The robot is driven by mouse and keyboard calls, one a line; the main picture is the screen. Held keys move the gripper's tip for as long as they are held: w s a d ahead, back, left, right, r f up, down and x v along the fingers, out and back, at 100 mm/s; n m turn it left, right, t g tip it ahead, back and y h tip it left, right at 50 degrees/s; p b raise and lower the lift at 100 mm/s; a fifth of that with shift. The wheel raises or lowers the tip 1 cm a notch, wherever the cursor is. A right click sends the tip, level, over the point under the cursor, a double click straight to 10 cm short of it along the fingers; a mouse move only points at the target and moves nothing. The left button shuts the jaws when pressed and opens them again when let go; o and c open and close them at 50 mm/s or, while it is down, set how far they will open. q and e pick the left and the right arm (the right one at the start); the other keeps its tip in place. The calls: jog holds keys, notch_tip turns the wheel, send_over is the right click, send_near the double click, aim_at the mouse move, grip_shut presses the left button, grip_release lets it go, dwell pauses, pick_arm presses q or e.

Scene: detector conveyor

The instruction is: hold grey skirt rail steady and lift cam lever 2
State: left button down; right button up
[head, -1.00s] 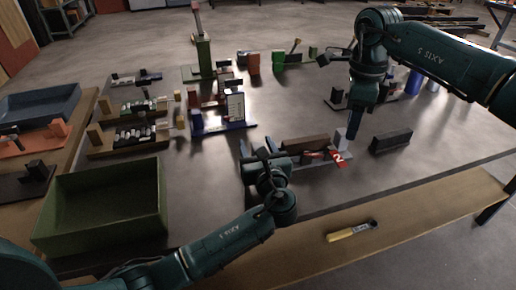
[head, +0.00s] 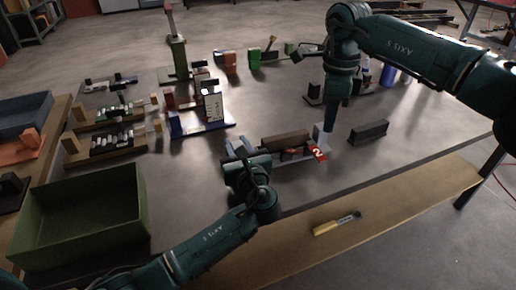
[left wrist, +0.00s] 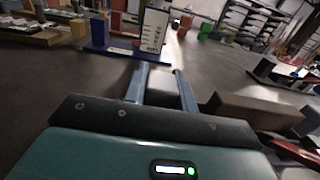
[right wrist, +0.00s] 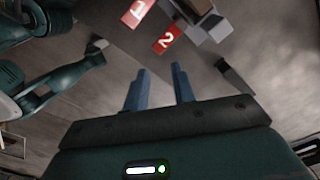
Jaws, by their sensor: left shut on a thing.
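The red cam lever 2 (head: 318,152) lies low at the right end of the fixture, in front of a light grey block (head: 323,134). It also shows in the right wrist view (right wrist: 167,40), beside red lever 1 (right wrist: 137,11). My left gripper (head: 237,146) is at the fixture's left end. Its fingers (left wrist: 161,85) are around a grey piece, which seems to be the grey skirt rail (left wrist: 160,80), partly hidden by the wrist. My right gripper (head: 330,125) points down near the light grey block. In its wrist view the fingers (right wrist: 158,88) are apart and empty.
A brown block (head: 285,139) stands on the fixture between my grippers. A dark grey block (head: 369,132) stands to the right. A green bin (head: 80,212) is at the front left; a yellow-handled tool (head: 336,223) lies on the front ledge. A white-panelled stand (head: 213,105) is behind.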

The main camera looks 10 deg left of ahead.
jog(key=shift+a+f, duration=0.2)
jog(key=shift+f, duration=0.05)
jog(key=shift+c, duration=1.4)
jog(key=a+f+y, duration=0.1)
jog(key=s+a+f+n+y, duration=0.1)
jog(key=f, duration=0.1)
jog(key=shift+s+a+n+y, duration=0.2)
jog(key=shift+a+n+y, duration=0.1)
jog(key=shift+a+y, duration=0.1)
grip_shut()
jog(key=s+a+y, duration=0.5)
jog(key=a+y, duration=0.2)
jog(key=y, duration=0.4)
jog(key=s+d+f+m+t+h, duration=0.2)
jog(key=d+f+m+t+h, duration=0.1)
jog(key=d+m+t, duration=0.3)
jog(key=s+d+f+m+t+h, duration=0.2)
jog(key=d+m+t, duration=0.4)
jog(key=d, duration=0.4)
jog(key=shift+s+d+f+m+h, duration=0.15)
jog(key=shift+d+f+m+h, duration=0.2)
jog(key=shift+f+h, duration=0.5)
